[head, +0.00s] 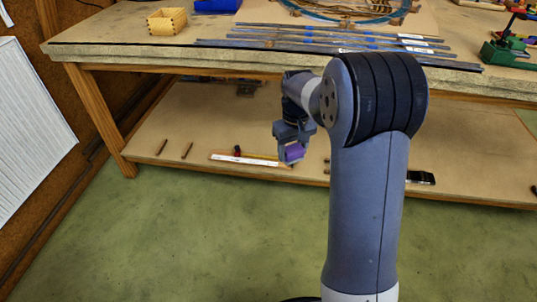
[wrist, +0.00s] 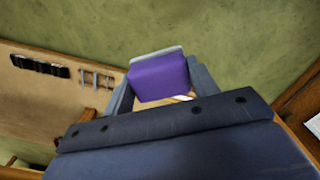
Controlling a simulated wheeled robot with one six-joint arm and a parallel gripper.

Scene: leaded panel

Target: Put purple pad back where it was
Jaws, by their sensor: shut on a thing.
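The purple pad (wrist: 158,79) is a small block with a pale grey strip along one edge. My gripper (wrist: 160,88) is shut on it, with one finger on each side, in the wrist view. In the head view my gripper (head: 291,152) points down with the purple pad (head: 294,152) between its fingers, in front of the bench's lower shelf (head: 200,115). I cannot tell how far the pad is from the shelf. The pad's original place cannot be told from these frames.
On the bench top (head: 120,28) are a wooden box (head: 167,22), a blue bin (head: 216,5), long lead strips (head: 330,38) and a green tool (head: 505,50). The lower shelf holds a white ruler (head: 245,160), short rods (head: 187,150) and a black item (head: 421,178). Green floor (head: 180,235) lies clear in front.

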